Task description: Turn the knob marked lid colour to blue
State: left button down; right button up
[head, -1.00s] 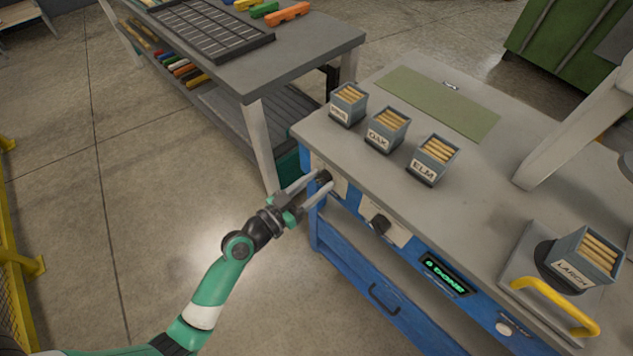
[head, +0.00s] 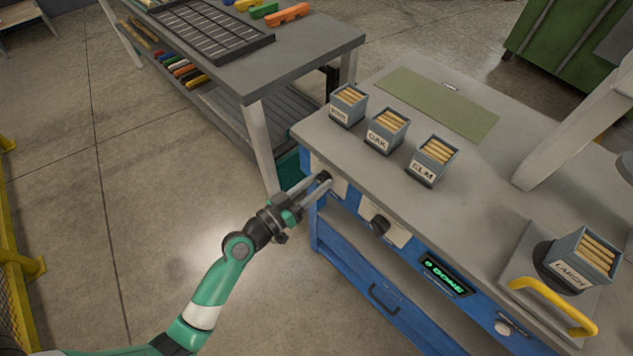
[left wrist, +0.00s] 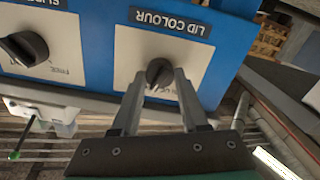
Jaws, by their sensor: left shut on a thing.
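The lid colour knob (left wrist: 159,73) is a dark round knob on a white plate, under a label (left wrist: 171,22) that reads LID COLOUR upside down in the left wrist view. My left gripper (left wrist: 160,84) is shut on this knob, one finger on each side. In the head view my left gripper (head: 318,185) reaches the left end of the blue bench front, and the knob (head: 323,177) shows at its fingertips. The plate's setting marks are mostly hidden by the fingers, so I cannot read where the knob points. My right gripper is not in view.
A second dark knob (head: 380,224) is to the right, with a green-lit display (head: 443,275) beyond it. A yellow handle (head: 555,304) is at right.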

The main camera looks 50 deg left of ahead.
pick_arm(q)
jog(key=n+p, duration=0.1)
jog(key=n, duration=0.4)
jog(key=shift+n, duration=0.3)
jog(key=n+p, duration=0.1)
jog(key=n, duration=0.4)
jog(key=shift+n, duration=0.3)
jog(key=shift+c, duration=2.1)
grip_release()
jog(key=s, duration=1.1)
jog(key=shift+s, duration=0.3)
